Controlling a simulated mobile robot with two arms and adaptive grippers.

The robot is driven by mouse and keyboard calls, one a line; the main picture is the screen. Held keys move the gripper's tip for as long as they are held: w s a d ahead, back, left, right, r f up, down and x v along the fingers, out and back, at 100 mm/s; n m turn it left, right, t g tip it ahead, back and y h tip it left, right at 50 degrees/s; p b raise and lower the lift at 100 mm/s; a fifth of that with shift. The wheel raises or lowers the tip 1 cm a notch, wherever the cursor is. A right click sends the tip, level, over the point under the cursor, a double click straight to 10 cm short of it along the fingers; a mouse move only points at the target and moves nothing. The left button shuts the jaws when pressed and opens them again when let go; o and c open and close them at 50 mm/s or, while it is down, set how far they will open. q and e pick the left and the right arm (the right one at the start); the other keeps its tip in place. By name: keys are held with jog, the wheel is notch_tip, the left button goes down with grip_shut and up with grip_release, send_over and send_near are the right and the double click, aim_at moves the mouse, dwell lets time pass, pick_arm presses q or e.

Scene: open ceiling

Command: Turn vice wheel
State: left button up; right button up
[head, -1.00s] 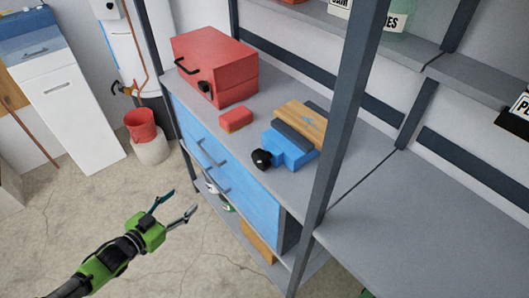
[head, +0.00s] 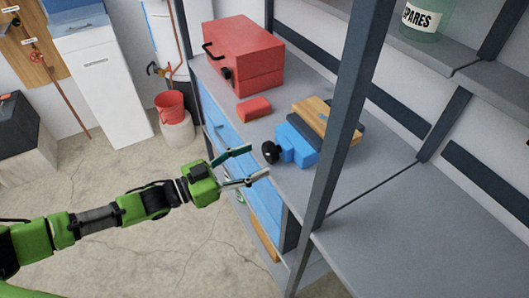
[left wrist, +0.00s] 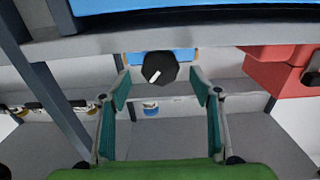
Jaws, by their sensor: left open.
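The blue vice (head: 299,145) sits on the grey workbench shelf, with a wooden block (head: 312,116) at its jaws. Its black wheel (head: 270,152) sticks out at the front left, over the shelf's edge. My left gripper (head: 257,164) is open and empty, just left of and near the wheel. In the left wrist view the wheel (left wrist: 160,68), with a white mark on it, shows between the open fingers (left wrist: 160,97), beyond their tips. I cannot tell the exact gap. My right gripper is not in view.
A red toolbox (head: 243,62) and a small red block (head: 254,109) stand on the shelf (head: 390,160) behind the vice. A dark upright post (head: 338,130) rises close to the vice's right. Blue drawers (head: 266,205) lie below the shelf.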

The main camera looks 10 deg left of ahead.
aim_at(266, 155)
pick_arm(q)
jog(key=shift+x, duration=2.05)
jog(key=c, duration=1.1)
jog(key=shift+m, duration=2.2)
jog(key=o, duration=1.1)
jog(key=v, duration=1.2)
